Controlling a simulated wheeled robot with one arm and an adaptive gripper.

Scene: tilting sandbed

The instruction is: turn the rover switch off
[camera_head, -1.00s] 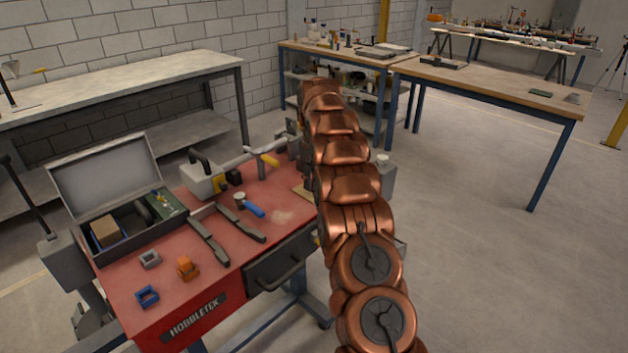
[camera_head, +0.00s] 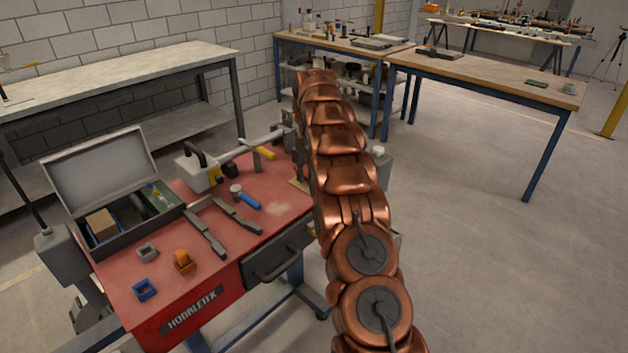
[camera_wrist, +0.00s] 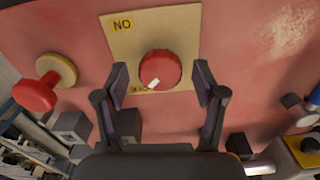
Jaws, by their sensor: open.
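The rover switch is a round red knob (camera_wrist: 158,67) with a small white mark at its lower edge. It sits on a pale yellow plate (camera_wrist: 118,48) on the red bench top (camera_wrist: 235,40). The yellow label (camera_wrist: 122,24) above it appears as "NO", which looks like an upside-down "ON"; a second label below the knob is partly hidden. My gripper (camera_wrist: 161,80) is open, one finger on each side of the knob, with a gap on both sides. I cannot tell how high the fingertips are above the plate. In the head view my arm hides the gripper and knob.
In the wrist view, a red-and-yellow knob-like part (camera_wrist: 38,93) stands at left. In the head view, the bench holds an open grey box (camera_head: 128,235), a blue-handled tool (camera_head: 247,201), dark bars (camera_head: 204,233) and small blocks (camera_head: 146,289). Open floor lies at right.

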